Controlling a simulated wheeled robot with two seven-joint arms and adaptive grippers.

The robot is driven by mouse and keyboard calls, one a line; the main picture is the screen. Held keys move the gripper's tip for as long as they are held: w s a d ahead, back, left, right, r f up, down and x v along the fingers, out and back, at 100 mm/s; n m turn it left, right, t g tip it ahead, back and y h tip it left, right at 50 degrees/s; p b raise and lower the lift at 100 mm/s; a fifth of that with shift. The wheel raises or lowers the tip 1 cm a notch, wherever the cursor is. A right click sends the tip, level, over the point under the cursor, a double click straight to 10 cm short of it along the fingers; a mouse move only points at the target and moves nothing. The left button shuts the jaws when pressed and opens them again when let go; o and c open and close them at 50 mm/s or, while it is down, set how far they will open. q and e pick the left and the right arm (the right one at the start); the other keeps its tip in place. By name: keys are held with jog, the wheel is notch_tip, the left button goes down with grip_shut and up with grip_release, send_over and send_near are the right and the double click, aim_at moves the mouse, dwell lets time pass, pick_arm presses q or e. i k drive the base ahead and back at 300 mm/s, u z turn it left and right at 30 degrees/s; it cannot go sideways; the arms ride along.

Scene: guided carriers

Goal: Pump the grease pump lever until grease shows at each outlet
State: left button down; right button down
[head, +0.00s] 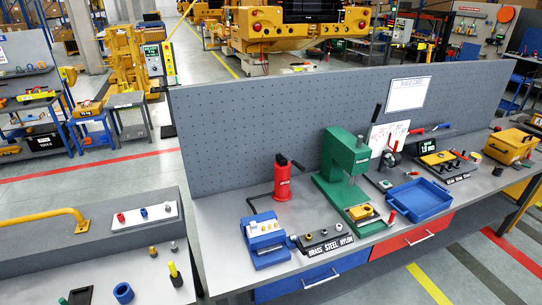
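The grease pump is most likely the red upright cylinder (283,186) on the grey workbench, left of the green press. A short dark lever (297,165) sticks out at its top right. A thin dark hose or rod bends from its left side down toward a blue block (264,251). The block has a pale top with several small fittings (262,228) in a row. They are too small to tell whether grease shows at them. Neither of my grippers is in view.
A green press (335,165) stands right of the pump. A rack labelled brass, steel, nylon (323,243) lies beside the block. A blue tray (420,209) is farther right. A grey pegboard panel (235,135) closes off the back. Bare bench top (220,225) lies left of the block.

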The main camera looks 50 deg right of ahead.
aim_at(297, 165)
jog(key=z, duration=0.2)
jog(key=i, duration=0.8)
jog(key=z, duration=0.8)
jog(key=i, duration=0.55)
jog(key=z, duration=0.45)
